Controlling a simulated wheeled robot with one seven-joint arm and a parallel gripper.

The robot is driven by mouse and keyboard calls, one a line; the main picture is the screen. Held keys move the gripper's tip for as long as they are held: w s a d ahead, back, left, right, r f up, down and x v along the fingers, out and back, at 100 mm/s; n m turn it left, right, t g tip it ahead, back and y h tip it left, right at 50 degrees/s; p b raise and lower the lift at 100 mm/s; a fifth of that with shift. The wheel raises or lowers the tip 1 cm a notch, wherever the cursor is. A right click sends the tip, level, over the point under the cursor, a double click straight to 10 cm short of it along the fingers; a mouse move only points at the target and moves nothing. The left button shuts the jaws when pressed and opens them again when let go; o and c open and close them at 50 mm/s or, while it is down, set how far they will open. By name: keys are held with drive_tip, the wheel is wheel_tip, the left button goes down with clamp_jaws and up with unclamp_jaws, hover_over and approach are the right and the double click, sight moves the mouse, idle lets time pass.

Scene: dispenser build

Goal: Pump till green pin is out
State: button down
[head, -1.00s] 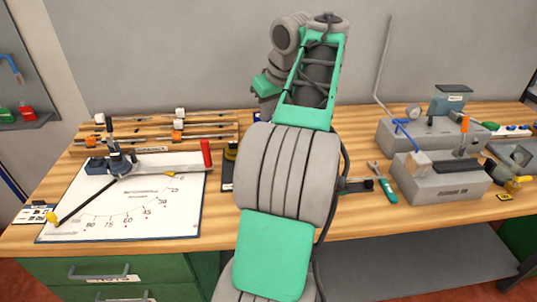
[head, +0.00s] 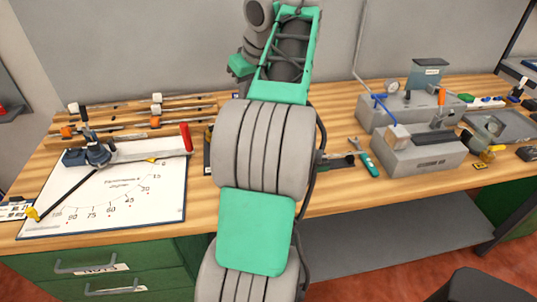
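A grey box (head: 375,113) with a round gauge (head: 391,86), a blue lever (head: 383,106) and a clear dark container (head: 428,72) stands at the back right of the bench. I cannot make out which one is the pump, and no green pin can be told apart at this size. My arm stands in the middle of the view, left of these boxes. My gripper does not show; my arm hides part of the bench.
A white angle board (head: 105,200) with a red-handled tool lies at left, before a wooden rack (head: 150,118). A green-handled tool (head: 370,165) lies right of my arm. A grey tray (head: 503,126) and small parts are far right. A dark object (head: 485,288) is at bottom right.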

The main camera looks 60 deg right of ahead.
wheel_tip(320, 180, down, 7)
drive_tip(key=b, duration=0.6)
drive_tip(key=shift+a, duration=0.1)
idle(0.3)
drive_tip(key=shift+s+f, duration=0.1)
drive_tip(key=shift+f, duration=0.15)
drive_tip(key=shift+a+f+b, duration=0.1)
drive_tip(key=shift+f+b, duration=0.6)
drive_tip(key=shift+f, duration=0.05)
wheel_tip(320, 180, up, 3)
drive_tip(key=p, duration=0.3)
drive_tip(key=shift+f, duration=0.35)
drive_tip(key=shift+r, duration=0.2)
